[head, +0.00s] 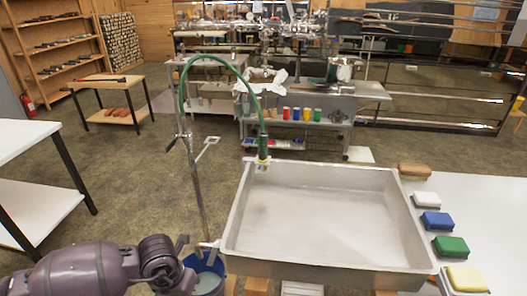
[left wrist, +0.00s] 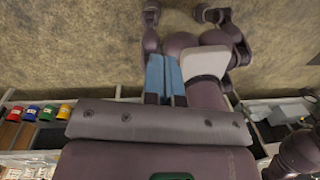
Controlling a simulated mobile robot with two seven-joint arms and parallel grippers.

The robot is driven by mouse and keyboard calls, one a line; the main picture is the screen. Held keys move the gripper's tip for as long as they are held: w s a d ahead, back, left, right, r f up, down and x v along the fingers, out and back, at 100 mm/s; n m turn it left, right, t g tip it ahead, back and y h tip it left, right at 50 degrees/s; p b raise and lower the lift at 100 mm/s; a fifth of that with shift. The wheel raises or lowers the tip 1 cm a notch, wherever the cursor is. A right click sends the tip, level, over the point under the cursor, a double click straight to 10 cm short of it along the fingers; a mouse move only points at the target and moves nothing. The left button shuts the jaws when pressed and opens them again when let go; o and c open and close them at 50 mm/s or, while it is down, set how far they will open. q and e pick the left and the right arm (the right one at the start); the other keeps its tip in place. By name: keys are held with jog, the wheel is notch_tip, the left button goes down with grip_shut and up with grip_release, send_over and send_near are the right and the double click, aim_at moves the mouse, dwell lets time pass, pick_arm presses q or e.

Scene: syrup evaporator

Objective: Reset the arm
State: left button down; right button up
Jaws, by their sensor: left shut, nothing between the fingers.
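My left arm comes in at the bottom left of the head view, with its purple links low beside the blue bucket (head: 204,280). Its fingertips cannot be made out there. In the left wrist view my left gripper (left wrist: 166,78) shows as two blue fingers side by side, shut and empty. More purple links of my own body show behind them, above the floor. My right gripper is not in view.
A large steel pan (head: 315,210) stands right of the bucket, with a green hose (head: 222,60) arching to its back edge. Coloured blocks (head: 450,247) lie on the white table (head: 490,205) at right. A white table (head: 22,140) stands at left. Open floor lies between.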

pick_arm(q)
jog(key=w+d+r+h, duration=0.3)
jog(key=d+r+h, duration=0.75)
jog(key=d, duration=0.35)
jog(key=w+a+r+n+t+h, duration=0.1)
jog(key=w+r+n+t+h, duration=0.4)
jog(key=r+n+t, duration=0.6)
jog(key=a+f+n+t+y, duration=0.5)
jog(key=a+f+n+y, duration=0.75)
jog(key=n, duration=0.55)
jog(key=s+a+f+n+g+y, duration=0.2)
jog(key=s+a+f+n, duration=0.2)
jog(key=s+f, duration=0.3)
jog(key=s+a+f+n+g+y, duration=0.2)
jog(key=s+a+f+n, duration=0.2)
jog(key=s+f, duration=0.3)
jog(key=s+a, duration=0.1)
jog(key=s, duration=0.2)
jog(key=shift+s+f+n+g, duration=0.25)
jog(key=shift+f+n+g, duration=0.05)
jog(key=shift+n, duration=0.1)
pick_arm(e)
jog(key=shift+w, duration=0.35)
